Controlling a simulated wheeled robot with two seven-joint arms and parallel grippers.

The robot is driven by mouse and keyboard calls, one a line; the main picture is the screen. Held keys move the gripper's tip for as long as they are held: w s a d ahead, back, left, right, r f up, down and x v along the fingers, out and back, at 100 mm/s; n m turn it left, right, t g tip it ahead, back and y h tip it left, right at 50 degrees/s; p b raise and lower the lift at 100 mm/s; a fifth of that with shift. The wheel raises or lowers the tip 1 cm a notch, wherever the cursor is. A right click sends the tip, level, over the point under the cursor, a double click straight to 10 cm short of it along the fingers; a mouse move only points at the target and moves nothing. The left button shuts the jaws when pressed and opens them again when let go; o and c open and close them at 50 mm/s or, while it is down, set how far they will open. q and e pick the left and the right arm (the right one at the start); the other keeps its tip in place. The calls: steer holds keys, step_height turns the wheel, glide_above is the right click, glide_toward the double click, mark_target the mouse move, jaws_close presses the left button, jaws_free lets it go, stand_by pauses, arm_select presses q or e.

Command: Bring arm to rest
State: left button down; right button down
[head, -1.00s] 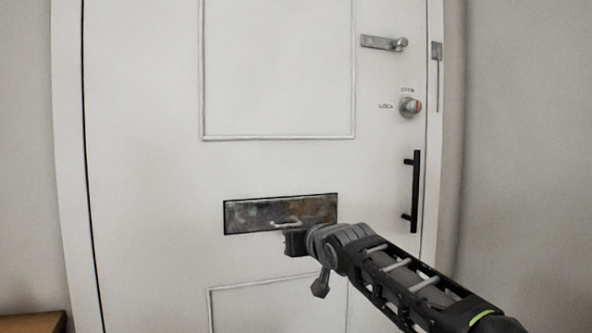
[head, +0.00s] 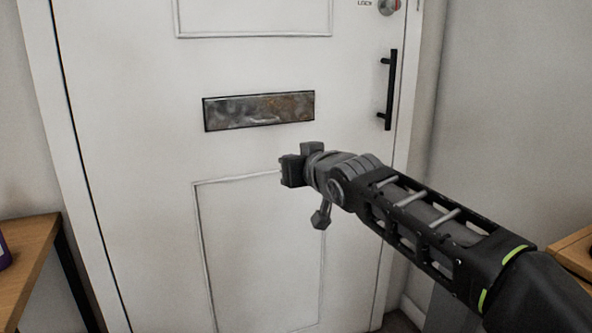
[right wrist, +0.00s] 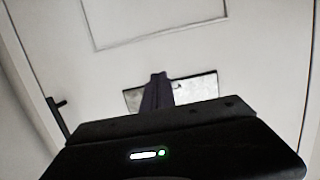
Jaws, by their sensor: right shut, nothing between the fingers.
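My right arm comes in from the lower right in the head view. Its gripper (head: 296,164) is shut and empty, in front of the white door (head: 130,150), and shows below the metal letter plate (head: 258,110). In the right wrist view the dark fingers (right wrist: 157,92) are together and overlap the letter plate (right wrist: 201,86), hiding its middle. In the head view the fingers appear apart from the plate. My left gripper is not in view.
A black bar handle (head: 389,90) is on the door's right side, with a lock knob (head: 388,6) above. A wooden table (head: 27,258) stands at the left and another wooden surface (head: 575,250) at the right edge. Open room lies below my gripper.

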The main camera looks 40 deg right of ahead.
steer(key=shift+s+a+f, duration=0.3)
steer(key=shift+s+f, duration=0.3)
steer(key=shift+s, duration=0.25)
